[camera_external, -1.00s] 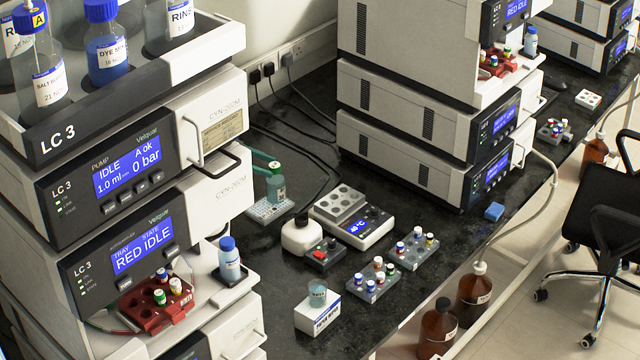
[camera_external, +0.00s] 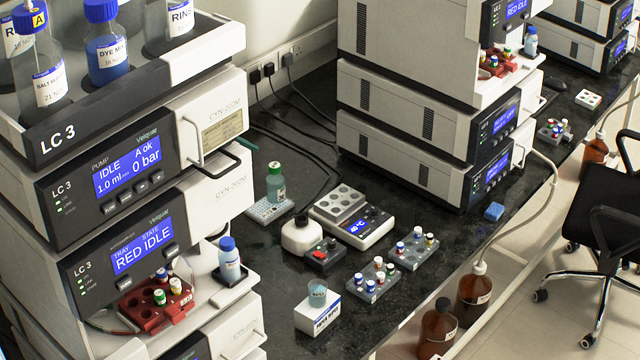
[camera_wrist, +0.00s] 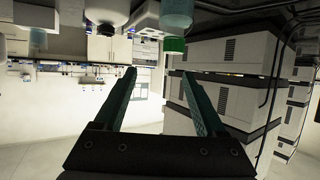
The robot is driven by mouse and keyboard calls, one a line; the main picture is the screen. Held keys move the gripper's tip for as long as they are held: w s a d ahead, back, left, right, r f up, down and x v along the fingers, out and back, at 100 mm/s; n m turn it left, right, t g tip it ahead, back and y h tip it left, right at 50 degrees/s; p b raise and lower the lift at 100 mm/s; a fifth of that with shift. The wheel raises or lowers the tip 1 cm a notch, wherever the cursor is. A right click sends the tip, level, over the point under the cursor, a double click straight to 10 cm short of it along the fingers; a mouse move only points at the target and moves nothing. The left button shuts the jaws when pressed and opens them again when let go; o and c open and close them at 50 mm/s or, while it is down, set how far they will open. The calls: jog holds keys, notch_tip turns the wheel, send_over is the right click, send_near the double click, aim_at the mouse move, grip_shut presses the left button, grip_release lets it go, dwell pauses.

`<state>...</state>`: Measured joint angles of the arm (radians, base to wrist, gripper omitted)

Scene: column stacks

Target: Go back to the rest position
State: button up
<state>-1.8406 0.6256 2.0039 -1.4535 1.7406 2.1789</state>
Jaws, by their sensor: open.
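My gripper (camera_wrist: 160,76) shows in the wrist view with its two green fingers spread apart and nothing between them. The wrist picture is upside down. A green-capped bottle (camera_wrist: 177,14) hangs at its top edge, apart from the fingers. In the external view this bottle (camera_external: 276,187) stands upright on a pale rack (camera_external: 262,213) beside the LC 3 stack.
The LC 3 stack (camera_external: 72,215) fills the left, with a red vial tray (camera_external: 150,312) and a blue-capped bottle (camera_external: 229,262). A white bottle (camera_external: 301,236), a heater block (camera_external: 352,222) and vial racks (camera_external: 376,284) stand on the dark bench. A second stack (camera_external: 400,140) stands behind.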

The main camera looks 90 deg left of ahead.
jog(key=w+d+r+m+g+h, duration=0.5)
jog(key=w+d+m, duration=0.2)
jog(key=w+d, duration=0.3)
jog(key=w+d+r+g, duration=0.1)
jog(key=d+g, duration=0.3)
jog(key=d, duration=0.4)
jog(key=s+d+n+g+y, duration=0.4)
jog(key=s+d+y, duration=0.4)
jog(key=y, duration=0.1)
jog(key=shift+s+d+f+g+y, duration=0.25)
jog(key=shift+f+g+y, duration=0.05)
jog(key=shift+f+y, duration=0.1)
